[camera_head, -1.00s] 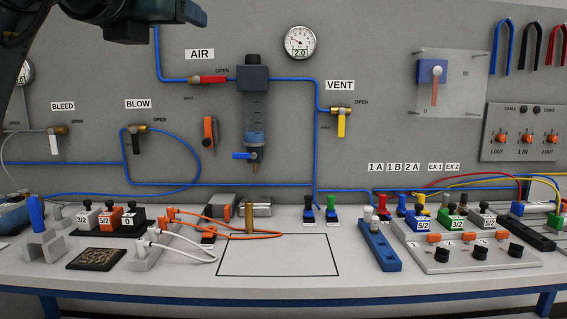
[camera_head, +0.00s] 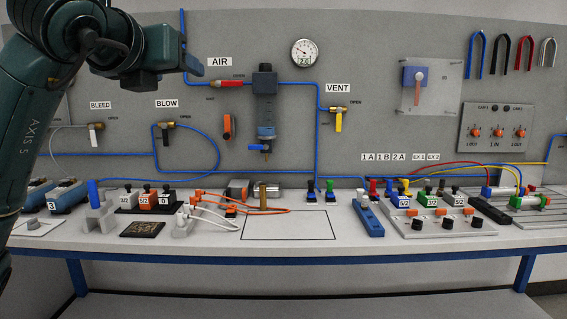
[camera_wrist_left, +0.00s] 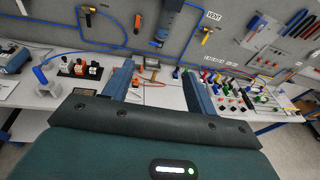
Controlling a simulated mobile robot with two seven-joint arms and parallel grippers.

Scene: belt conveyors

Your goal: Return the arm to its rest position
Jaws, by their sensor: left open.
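My left arm (camera_head: 30,120), dark green, rises along the left edge in the head view and bends right at the top. Its gripper (camera_head: 188,62) is held high in front of the wall panel, left of the AIR label. In the left wrist view the two fingers of the left gripper (camera_wrist_left: 160,78) are spread wide apart with nothing between them. The gripper is clear of the bench and touches nothing that I can see. My right gripper is not in view.
The bench (camera_head: 300,240) carries a blue block (camera_head: 369,219), a grey valve base (camera_head: 430,225), orange cables (camera_head: 245,208) and a dark pad (camera_head: 142,229). The wall panel holds a gauge (camera_head: 304,53), blue tubing and a yellow vent valve (camera_head: 338,121). The outlined bench area is mostly clear.

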